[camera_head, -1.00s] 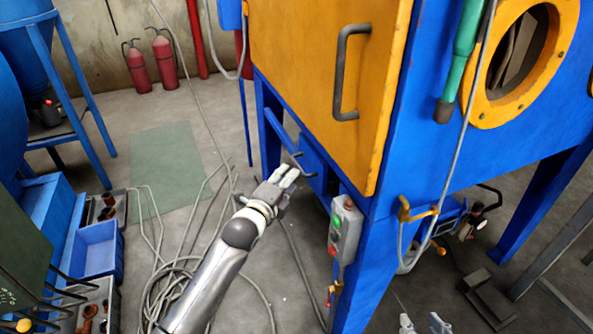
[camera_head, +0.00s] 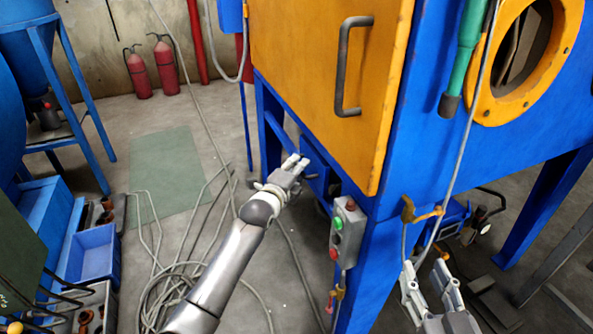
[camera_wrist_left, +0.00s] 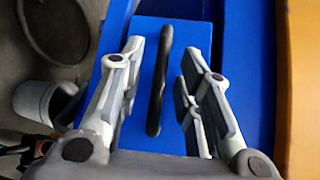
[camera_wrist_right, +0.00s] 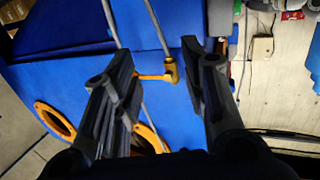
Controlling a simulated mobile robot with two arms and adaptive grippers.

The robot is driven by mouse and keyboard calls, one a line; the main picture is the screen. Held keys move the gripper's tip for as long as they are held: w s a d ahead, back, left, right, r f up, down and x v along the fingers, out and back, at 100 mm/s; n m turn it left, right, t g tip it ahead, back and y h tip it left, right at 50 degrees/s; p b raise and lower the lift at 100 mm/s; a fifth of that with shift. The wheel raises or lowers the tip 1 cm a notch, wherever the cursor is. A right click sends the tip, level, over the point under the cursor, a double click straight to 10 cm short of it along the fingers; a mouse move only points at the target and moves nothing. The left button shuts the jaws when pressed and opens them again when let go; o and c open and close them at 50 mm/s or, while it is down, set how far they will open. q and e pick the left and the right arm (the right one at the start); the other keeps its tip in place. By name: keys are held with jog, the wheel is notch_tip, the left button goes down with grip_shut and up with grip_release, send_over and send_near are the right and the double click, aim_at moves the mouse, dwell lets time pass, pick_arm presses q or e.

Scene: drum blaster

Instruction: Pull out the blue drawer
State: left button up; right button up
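The blue drawer (camera_head: 316,180) is under the orange door of the blue cabinet in the head view, partly hidden by my left gripper (camera_head: 296,162). In the left wrist view the drawer front (camera_wrist_left: 190,62) has a dark upright bar handle (camera_wrist_left: 160,78). My left gripper (camera_wrist_left: 160,85) is open, with its fingers on both sides of the handle and gaps to it. My right gripper (camera_head: 432,278) is at the lower right of the head view. In the right wrist view its fingers (camera_wrist_right: 163,75) are apart and nothing is held between them.
The orange door (camera_head: 300,80) with a grey handle is above the drawer. A control box (camera_head: 346,232) with buttons hangs on the cabinet's front leg. Grey hoses (camera_head: 170,280) lie coiled on the floor. A blue bin (camera_head: 96,254) stands at the left.

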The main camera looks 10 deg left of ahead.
pick_arm(q)
jog(key=shift+c, duration=0.4)
grip_shut()
